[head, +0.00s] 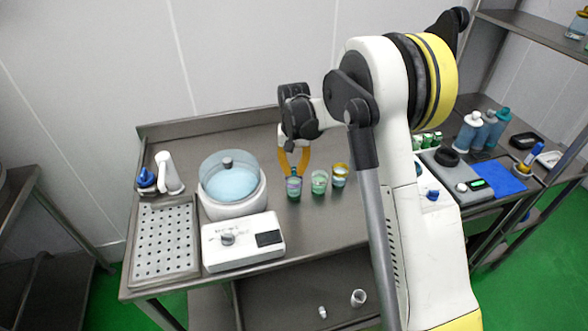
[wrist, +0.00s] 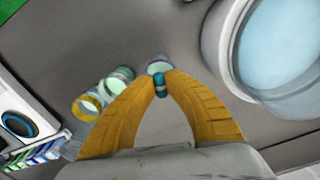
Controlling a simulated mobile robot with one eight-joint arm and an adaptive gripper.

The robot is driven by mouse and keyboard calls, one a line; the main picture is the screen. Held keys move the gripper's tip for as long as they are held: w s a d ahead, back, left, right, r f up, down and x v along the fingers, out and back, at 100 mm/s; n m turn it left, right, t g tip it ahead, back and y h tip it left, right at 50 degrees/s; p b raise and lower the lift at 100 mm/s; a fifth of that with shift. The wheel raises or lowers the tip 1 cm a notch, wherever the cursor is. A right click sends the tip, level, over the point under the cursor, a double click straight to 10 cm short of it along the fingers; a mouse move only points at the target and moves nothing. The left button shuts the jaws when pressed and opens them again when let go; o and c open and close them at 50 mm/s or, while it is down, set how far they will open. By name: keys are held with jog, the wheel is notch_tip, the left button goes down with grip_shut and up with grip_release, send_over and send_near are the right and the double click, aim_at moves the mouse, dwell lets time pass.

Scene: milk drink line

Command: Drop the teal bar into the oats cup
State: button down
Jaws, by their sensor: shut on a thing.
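My gripper (wrist: 160,78) is shut on a small teal bar (wrist: 160,86), held between the tips of its two yellow fingers. In the head view my gripper (head: 294,174) points down over the leftmost of three cups in a row. This left cup (head: 293,191) is greyish; it also shows just beyond the bar in the wrist view (wrist: 160,63). A green cup (head: 319,182) and a yellow-banded cup (head: 340,175) stand to its right. No label is readable, so I cannot tell which is the oats cup. I cannot tell whether the bar is inside the left cup's rim.
A round basin with pale blue liquid (head: 231,184) stands close left of the cups, with a white control box (head: 243,241) in front. A perforated tray (head: 164,240) lies further left. Bottles (head: 470,131) and a blue mat (head: 503,177) are at the right.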

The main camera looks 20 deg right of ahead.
dwell(0.3)
jog(key=c, duration=1.4)
grip_release()
notch_tip(320, 180, up, 12)
jog(key=s+r+n+t+b, duration=0.1)
jog(key=s+r+t, duration=0.15)
jog(key=s, duration=0.45)
jog(key=s+r+t+b, duration=0.15)
jog(key=s+r, duration=0.25)
jog(key=s, duration=0.4)
jog(key=s+f+t, duration=0.1)
jog(key=s+f, duration=0.1)
jog(key=s, duration=0.3)
jog(key=s+f+n+t+b, duration=0.1)
jog(key=s+f, duration=0.1)
jog(key=s, duration=0.2)
jog(key=s+f+t+b, duration=0.1)
jog(key=s+f, duration=0.1)
jog(key=s, duration=0.3)
jog(key=shift+s+n, duration=0.3)
jog(key=shift+n, duration=0.1)
